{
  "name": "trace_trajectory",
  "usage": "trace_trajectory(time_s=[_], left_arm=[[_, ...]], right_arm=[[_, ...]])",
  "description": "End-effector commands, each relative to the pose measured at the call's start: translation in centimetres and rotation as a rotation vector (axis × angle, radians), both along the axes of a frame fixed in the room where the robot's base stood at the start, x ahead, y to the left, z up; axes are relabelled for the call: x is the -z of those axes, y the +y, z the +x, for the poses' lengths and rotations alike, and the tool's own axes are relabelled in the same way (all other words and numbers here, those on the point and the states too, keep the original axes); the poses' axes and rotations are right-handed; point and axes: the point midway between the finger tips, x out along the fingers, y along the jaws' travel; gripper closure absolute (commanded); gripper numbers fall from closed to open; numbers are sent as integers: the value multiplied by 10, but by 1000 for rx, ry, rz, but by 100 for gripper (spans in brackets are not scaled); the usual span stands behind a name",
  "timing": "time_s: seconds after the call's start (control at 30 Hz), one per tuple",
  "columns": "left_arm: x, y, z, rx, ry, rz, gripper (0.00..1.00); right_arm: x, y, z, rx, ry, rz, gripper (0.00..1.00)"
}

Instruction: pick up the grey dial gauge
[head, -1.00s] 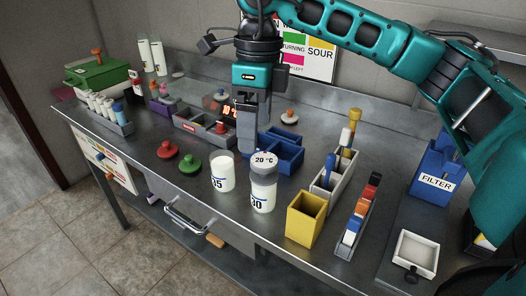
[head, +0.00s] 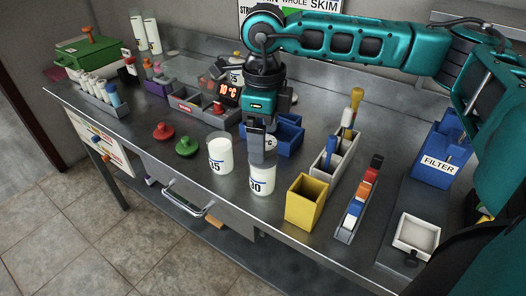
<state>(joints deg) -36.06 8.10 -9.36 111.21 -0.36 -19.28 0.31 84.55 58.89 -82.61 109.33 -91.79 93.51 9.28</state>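A round disc with a white face and grey rim, marked "°C", is the grey dial gauge (head: 271,142). It is at the top of a white container marked 30 (head: 262,182), near the table's front edge. My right gripper (head: 262,160) points down in front of the gauge and covers much of it. The fingers overlap the gauge in the picture, but I cannot tell whether they touch it or how far apart they are. My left gripper is not in view.
A white container marked 35 (head: 220,155) stands close on the left, a yellow box (head: 306,203) on the right. A blue divided bin (head: 288,133) is behind. Red (head: 163,131) and green (head: 187,146) knobbed discs lie left. A grey rack (head: 334,160) holds tools.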

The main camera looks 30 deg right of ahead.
Motion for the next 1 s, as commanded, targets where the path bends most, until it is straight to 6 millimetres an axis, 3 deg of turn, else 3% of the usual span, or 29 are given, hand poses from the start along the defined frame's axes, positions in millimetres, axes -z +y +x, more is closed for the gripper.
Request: trace_trajectory(time_s=[0.2, 0.47, 1.0], left_arm=[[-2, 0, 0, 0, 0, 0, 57], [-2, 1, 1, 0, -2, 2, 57], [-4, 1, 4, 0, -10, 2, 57]], right_arm=[[27, -1, -1, 1, 1, 0, 10], [30, -1, 0, 1, 1, 1, 10], [29, -1, 0, 1, 1, 1, 62]])
